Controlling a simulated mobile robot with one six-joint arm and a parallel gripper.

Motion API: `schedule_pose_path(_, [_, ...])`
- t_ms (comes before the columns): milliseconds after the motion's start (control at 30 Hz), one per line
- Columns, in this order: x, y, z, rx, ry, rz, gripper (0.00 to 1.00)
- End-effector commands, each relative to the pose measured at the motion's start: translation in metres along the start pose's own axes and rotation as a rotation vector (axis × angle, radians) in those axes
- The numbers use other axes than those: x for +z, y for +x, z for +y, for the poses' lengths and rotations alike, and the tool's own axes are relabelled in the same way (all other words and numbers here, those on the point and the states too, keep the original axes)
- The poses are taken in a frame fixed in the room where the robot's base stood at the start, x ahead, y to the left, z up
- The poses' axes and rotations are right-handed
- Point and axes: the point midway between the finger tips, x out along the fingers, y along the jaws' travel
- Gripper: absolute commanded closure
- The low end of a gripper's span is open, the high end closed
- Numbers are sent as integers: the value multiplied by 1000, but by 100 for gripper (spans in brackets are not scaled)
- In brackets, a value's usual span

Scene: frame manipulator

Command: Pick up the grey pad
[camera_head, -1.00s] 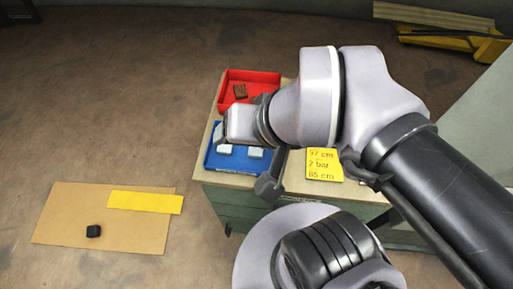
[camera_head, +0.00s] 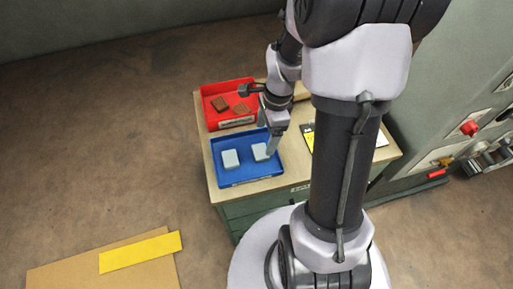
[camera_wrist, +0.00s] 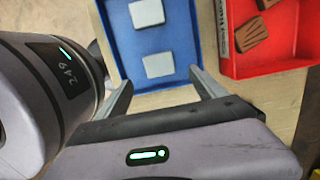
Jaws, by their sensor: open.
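Two light grey pads lie flat and apart in a blue tray (camera_head: 237,181). In the head view one pad (camera_head: 230,159) is left and the other (camera_head: 261,152) is right, beside my gripper (camera_head: 268,139). In the wrist view the tray (camera_wrist: 128,64) holds a far pad (camera_wrist: 147,13) and a nearer pad (camera_wrist: 158,65). My gripper (camera_wrist: 162,78) is open and empty there, its fingers on either side of the nearer pad in the picture. The fingers' exact height above the tray is hard to tell.
A red tray (camera_head: 232,123) with brown pads (camera_head: 219,104) sits behind the blue tray on the cabinet top (camera_head: 213,170). A grey machine (camera_head: 445,110) stands at the right. Cardboard (camera_head: 90,273) with a yellow strip (camera_head: 140,252) lies on the floor at left.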

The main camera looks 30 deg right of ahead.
Motion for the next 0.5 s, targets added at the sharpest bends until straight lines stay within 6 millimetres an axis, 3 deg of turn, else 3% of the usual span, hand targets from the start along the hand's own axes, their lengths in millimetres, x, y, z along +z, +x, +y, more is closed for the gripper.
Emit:
schedule_pose_path(33, [0, 13, 0, 2, -1, 0, 20])
schedule_pose_path(233, [0, 30, 0, -1, -3, 0, 20])
schedule_pose_path(400, [1, 65, 1, 1, -3, 0, 20])
schedule_pose_path(500, [1, 76, 0, 0, -3, 0, 20])
